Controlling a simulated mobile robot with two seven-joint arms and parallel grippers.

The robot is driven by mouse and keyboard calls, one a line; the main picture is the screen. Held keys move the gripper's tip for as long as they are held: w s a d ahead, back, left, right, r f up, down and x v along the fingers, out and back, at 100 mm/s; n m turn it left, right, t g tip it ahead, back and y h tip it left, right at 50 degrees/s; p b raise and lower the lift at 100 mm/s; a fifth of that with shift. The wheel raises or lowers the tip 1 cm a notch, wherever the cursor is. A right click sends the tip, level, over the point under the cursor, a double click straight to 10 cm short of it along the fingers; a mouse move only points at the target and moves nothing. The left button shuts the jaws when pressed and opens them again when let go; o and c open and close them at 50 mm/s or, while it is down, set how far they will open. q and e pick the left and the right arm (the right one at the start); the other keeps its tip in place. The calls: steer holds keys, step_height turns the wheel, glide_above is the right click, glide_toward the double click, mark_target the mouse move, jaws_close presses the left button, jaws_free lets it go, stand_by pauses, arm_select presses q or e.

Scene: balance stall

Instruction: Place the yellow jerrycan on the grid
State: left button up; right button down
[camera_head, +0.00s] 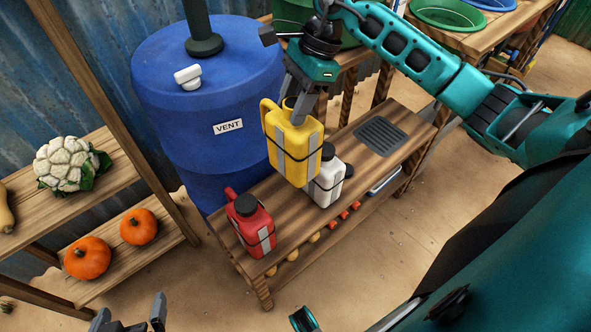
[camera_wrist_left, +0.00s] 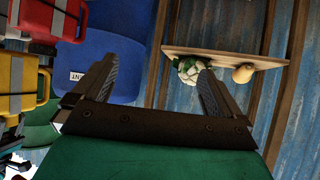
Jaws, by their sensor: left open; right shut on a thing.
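The yellow jerrycan (camera_head: 291,150) is held in my right gripper (camera_head: 300,106), which is shut on it near its top. The can hangs roughly upright above the wooden bench (camera_head: 289,226), partly in front of a white can. The dark grid (camera_head: 381,136) is set in the bench's far right end, and its top is bare. My left gripper (camera_head: 130,322) is open and empty at the bottom left edge of the head view. In the left wrist view its open fingers (camera_wrist_left: 150,95) show, and the yellow jerrycan (camera_wrist_left: 22,85) shows at the left edge.
A red jerrycan (camera_head: 249,226) stands on the bench's near left end. A white can (camera_head: 327,182) stands between the yellow can and the grid. A blue barrel (camera_head: 205,90) is behind. A shelf (camera_head: 119,175) at left holds a cauliflower (camera_head: 68,164); pumpkins (camera_head: 88,258) lie below.

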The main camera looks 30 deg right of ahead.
steer(key=shift+w+d+f+m, duration=0.1)
steer(key=shift+w+f+m, duration=0.1)
steer(key=shift+f+m, duration=0.15)
step_height(320, 180, down, 19)
steer(key=shift+f+b, duration=0.2)
steer(key=shift+b, duration=1)
steer(key=shift+f, duration=0.15)
steer(key=c, duration=0.6)
jaws_free()
